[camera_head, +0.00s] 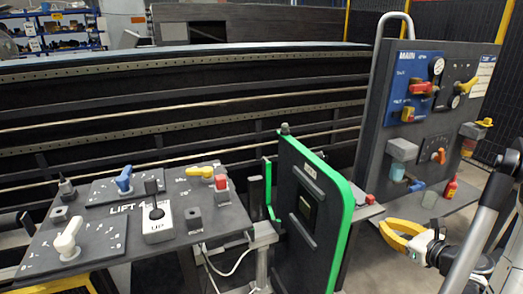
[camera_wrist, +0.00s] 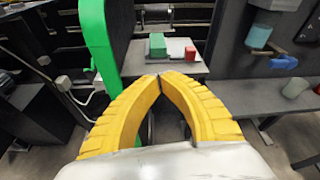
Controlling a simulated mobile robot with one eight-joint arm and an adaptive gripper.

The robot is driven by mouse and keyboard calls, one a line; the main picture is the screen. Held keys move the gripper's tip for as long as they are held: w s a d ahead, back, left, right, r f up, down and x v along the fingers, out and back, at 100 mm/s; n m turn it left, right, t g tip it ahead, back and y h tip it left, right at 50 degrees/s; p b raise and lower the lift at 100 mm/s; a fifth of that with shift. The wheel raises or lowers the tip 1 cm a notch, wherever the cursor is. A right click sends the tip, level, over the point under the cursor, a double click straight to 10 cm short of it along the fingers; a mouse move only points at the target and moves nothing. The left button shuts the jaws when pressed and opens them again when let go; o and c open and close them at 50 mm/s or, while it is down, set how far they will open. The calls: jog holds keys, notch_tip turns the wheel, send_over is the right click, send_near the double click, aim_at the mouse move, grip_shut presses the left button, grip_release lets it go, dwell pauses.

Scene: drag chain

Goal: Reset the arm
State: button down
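My gripper (camera_head: 383,228) has yellow fingers and is at the right in the head view, to the right of the green-edged panel and below the upright control board. In the wrist view the fingertips of my gripper (camera_wrist: 160,77) meet, with nothing seen between them. It is shut and empty. The fingers point toward a small grey shelf (camera_wrist: 184,72), which carries a green block (camera_wrist: 157,44) and a red block (camera_wrist: 190,53). My gripper appears apart from these.
A dark panel with a green edge (camera_head: 345,215) stands left of my gripper. The upright control board (camera_head: 375,130) with valves and knobs stands behind it. A red bottle (camera_head: 450,188) and a greenish cup (camera_head: 430,199) are nearby. A lever console (camera_head: 100,225) lies at left.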

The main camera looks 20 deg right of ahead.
jog(key=w+a+r+m+t+h, duration=0.1)
jog(key=w+a+r+m+h, duration=0.15)
jog(key=r+m, duration=0.5)
jog(key=w+a+r+m+t+h, duration=0.1)
jog(key=w+a+r+m+h, duration=0.15)
jog(key=r+m, duration=0.5)
jog(key=w+a+r+m+t+h, duration=0.1)
jog(key=w+a+r+m+h, duration=0.15)
jog(key=r+m, duration=0.45)
jog(key=s+a+f+m+g+y, duration=0.2)
jog(key=s+a+f+m, duration=0.3)
jog(key=a, duration=0.4)
jog(key=s+a+f+m+g+y, duration=0.2)
jog(key=s+a+f+m+g, duration=0.3)
jog(key=a, duration=0.4)
jog(key=s+a+f+m+g+y, duration=0.3)
jog(key=s+a+f+m, duration=0.2)
jog(key=a, duration=0.4)
jog(key=shift+s+m+g, duration=0.3)
jog(key=shift+s+m, duration=0.4)
jog(key=shift+s, duration=0.15)
